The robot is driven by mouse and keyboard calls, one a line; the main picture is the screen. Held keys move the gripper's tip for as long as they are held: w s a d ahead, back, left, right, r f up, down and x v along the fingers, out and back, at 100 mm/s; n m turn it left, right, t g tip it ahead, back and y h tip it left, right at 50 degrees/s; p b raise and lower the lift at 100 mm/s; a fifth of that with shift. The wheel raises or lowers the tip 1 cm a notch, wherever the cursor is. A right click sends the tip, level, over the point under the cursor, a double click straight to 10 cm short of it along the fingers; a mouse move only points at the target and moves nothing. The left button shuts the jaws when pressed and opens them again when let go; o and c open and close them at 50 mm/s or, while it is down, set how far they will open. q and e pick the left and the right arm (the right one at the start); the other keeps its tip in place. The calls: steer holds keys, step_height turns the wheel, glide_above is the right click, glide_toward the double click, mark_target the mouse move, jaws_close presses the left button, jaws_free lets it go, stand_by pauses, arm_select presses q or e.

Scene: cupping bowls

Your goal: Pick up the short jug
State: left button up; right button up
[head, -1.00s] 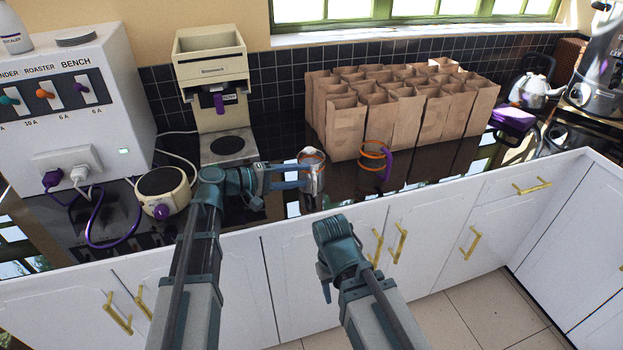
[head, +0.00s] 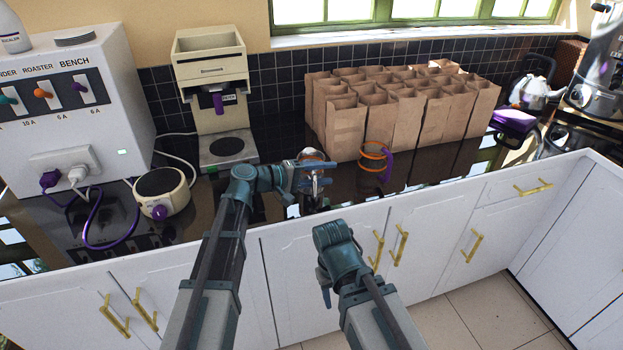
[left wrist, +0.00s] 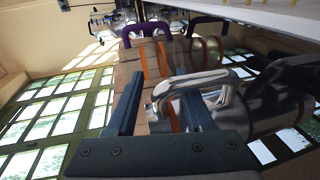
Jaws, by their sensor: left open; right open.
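A shiny metal jug (head: 309,198), which looks like the short jug, stands near the counter's front edge, partly covered by my left gripper (head: 318,173). In the left wrist view the jug (left wrist: 235,108) lies partly behind one finger. Its bright metal handle crosses near the open fingers (left wrist: 160,84); I cannot tell whether they touch it. A clear vessel with orange bands and a purple handle (head: 375,158) stands to the right; it also shows in the left wrist view (left wrist: 152,58). My right gripper (head: 326,297) hangs in front of the cabinets, open and away from the counter.
Several brown paper bags (head: 344,128) stand behind the jug. A beige grinder (head: 212,90), a small round scale-like device (head: 163,190) and a switch box (head: 75,125) with cables are at left. A kettle (head: 532,92) is at far right.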

arm_select(q)
jaws_close()
stand_by(1.4)
